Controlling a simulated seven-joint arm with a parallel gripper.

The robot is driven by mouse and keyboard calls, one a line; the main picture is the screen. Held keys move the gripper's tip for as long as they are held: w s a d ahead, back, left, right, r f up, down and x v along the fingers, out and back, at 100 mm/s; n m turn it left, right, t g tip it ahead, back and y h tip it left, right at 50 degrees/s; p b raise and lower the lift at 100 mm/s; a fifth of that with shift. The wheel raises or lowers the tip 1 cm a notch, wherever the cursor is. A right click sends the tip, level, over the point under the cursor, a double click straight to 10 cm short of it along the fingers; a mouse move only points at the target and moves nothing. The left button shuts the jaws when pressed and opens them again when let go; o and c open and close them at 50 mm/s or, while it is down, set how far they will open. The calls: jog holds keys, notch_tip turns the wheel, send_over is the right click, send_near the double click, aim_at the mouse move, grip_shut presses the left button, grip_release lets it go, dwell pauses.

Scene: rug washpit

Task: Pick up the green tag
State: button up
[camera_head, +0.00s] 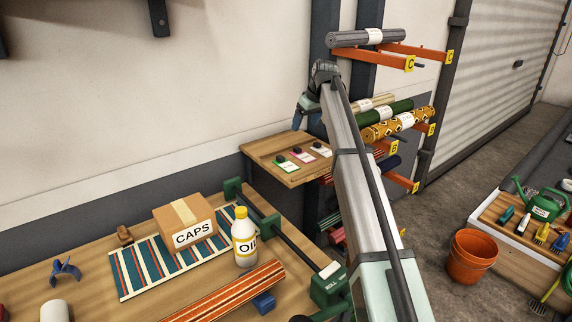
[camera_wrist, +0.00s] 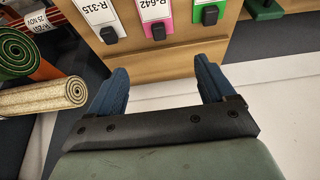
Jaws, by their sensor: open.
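The green tag (camera_head: 286,165) lies on a small wooden shelf (camera_head: 262,148), at the left end of a row of three tags with black clips. The pink tag (camera_head: 303,156) is in the middle and the white tag (camera_head: 320,150) at the right. In the wrist view the green tag (camera_wrist: 210,10) is at the top right, cut by the frame edge, with its black clip (camera_wrist: 210,16) showing. My gripper (camera_head: 304,119) is above the shelf. Its blue fingers are spread, with nothing between them in the wrist view (camera_wrist: 163,82).
Rolled rugs (camera_head: 398,120) on orange rack arms stand right of the shelf. A workbench (camera_head: 90,262) in front holds a CAPS box (camera_head: 185,222), an oil bottle (camera_head: 244,238) and a striped rug. A green item (camera_wrist: 264,8) is near the shelf's right edge in the wrist view.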

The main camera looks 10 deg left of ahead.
jog(key=shift+o, duration=0.6)
send_over(281, 157)
jog(key=s+d, duration=0.1)
jog(key=d, duration=0.1)
notch_tip(281, 157, down, 7)
jog(key=shift+s+r, duration=0.15)
jog(key=shift+r, duration=0.05)
jog(key=shift+x, duration=2.6)
jog(key=shift+s+a, duration=0.1)
jog(key=shift+s, duration=0.05)
jog(key=c, duration=1.1)
jog(key=shift+r, duration=0.15)
